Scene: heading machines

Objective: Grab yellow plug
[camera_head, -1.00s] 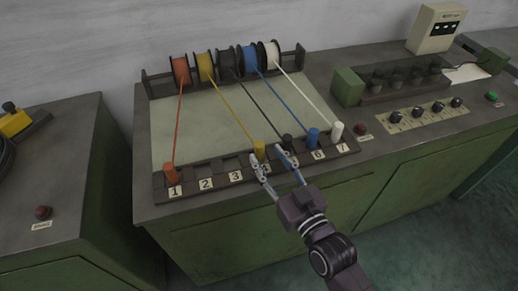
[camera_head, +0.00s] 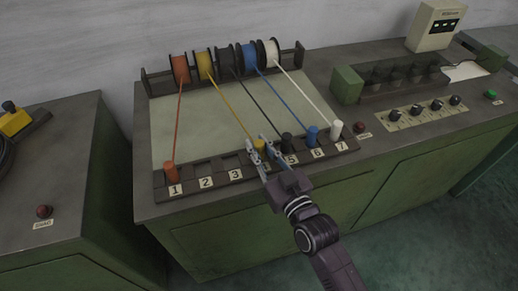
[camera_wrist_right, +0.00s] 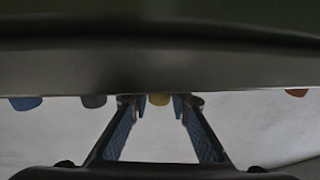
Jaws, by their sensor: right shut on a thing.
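The yellow plug (camera_head: 258,145) stands in the slotted strip at the front of the machine top, with a yellow cord running up to its spool (camera_head: 205,66). My right gripper (camera_head: 264,148) is at the plug and shut on it, its fingers partly covering it and the number label below. In the right wrist view the yellow plug (camera_wrist_right: 159,99) shows between the fingertips. The plug still appears seated in the strip. My left gripper is not in view.
A black plug (camera_head: 287,141) and a blue plug (camera_head: 312,136) stand close to the right of the gripper, then a white plug (camera_head: 336,130). An orange plug (camera_head: 170,172) is at the left end. The slots by labels 2 and 3 look empty.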

